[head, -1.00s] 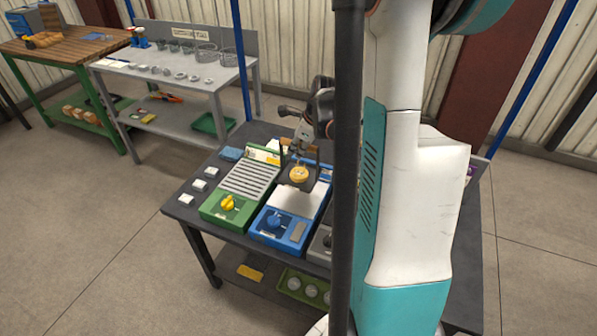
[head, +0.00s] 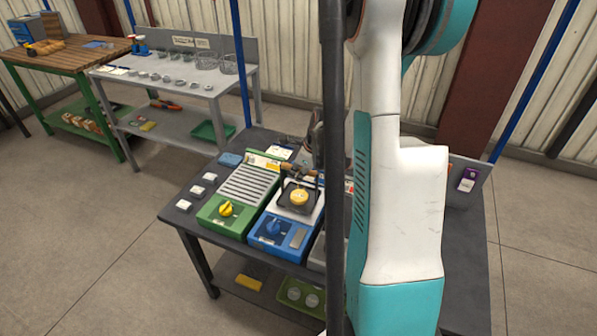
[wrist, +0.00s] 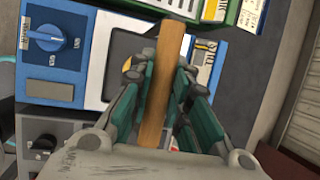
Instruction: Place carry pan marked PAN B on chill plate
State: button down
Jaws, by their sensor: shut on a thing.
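A dark square carry pan (head: 287,200) with a yellow round piece (head: 299,197) in it is over the white top plate of the blue unit (head: 270,232). I cannot tell whether it rests on the plate or hangs just above it. My gripper (head: 312,176) is behind the pan, partly hidden by my arm. In the wrist view my gripper (wrist: 163,95) is shut on the pan's wooden handle (wrist: 165,85), and a corner of the dark pan (wrist: 124,50) shows beside it. The pan's marking is not readable.
A green unit (head: 222,210) with a slatted top and yellow knob stands left of the blue unit. A grey unit (wrist: 45,140) stands on its other side. Small white blocks (head: 196,190) lie at the table's left. My arm hides the table's middle right.

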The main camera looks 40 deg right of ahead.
jog(key=c, duration=1.5)
grip_release()
jog(key=p+v, duration=0.4)
jog(key=v, duration=0.8)
